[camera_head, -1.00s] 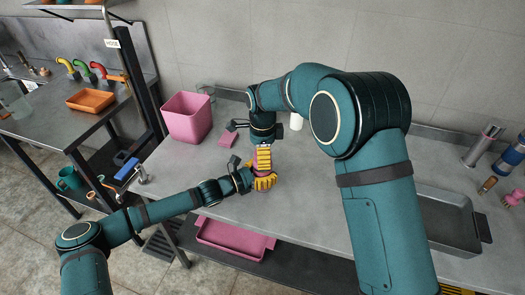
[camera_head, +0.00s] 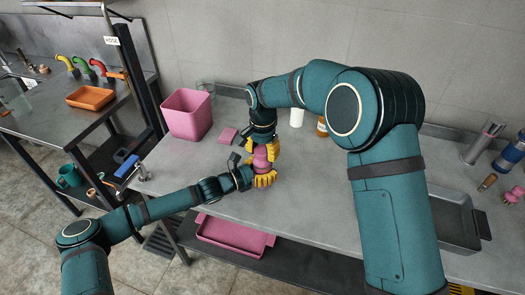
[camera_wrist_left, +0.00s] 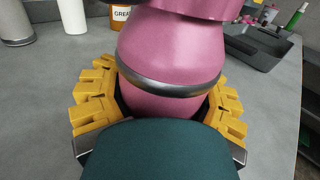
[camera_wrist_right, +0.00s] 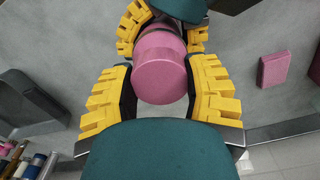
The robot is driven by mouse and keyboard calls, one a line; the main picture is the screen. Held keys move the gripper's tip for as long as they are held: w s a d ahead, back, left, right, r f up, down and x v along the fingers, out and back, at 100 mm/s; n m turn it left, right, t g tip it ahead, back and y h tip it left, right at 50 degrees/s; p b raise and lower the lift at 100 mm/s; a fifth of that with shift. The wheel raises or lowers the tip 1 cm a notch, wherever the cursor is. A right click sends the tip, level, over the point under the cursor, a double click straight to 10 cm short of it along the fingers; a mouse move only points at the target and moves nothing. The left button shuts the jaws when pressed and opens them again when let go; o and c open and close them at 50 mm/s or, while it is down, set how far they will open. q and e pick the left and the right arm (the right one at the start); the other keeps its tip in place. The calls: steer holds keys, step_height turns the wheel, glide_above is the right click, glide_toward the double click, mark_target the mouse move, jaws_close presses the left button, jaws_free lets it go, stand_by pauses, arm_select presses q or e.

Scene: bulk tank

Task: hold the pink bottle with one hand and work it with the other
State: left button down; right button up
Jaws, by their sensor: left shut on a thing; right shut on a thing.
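The pink bottle (camera_head: 262,162) stands upright above the grey steel table between my two grippers. It has a dark metal band low on its body in the left wrist view (camera_wrist_left: 168,45). My left gripper (camera_head: 264,179) comes in from the left and is shut around the lower body, with yellow fingers on both sides. My right gripper (camera_head: 262,148) comes from above and is shut on the bottle's top, whose round pink end shows in the right wrist view (camera_wrist_right: 161,80). Whether the bottle's base touches the table is hidden.
A pink bin (camera_head: 187,115) and a small pink block (camera_head: 228,135) stand left of the grippers. A white cylinder (camera_head: 297,117) and an orange grease jar (camera_head: 322,127) stand behind. A grey tray (camera_head: 455,218) lies at the right.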

steer(key=n, duration=0.9)
steer(key=shift+n, duration=0.4)
steer(key=n, duration=0.3)
steer(key=shift+n, duration=0.4)
steer(key=n, duration=0.5)
steer(key=shift+n, duration=0.4)
steer(key=n, duration=0.5)
steer(key=shift+r+n, duration=0.1)
steer(key=shift+n, duration=0.3)
steer(key=shift+r, duration=0.4)
steer(key=shift+r, duration=0.7)
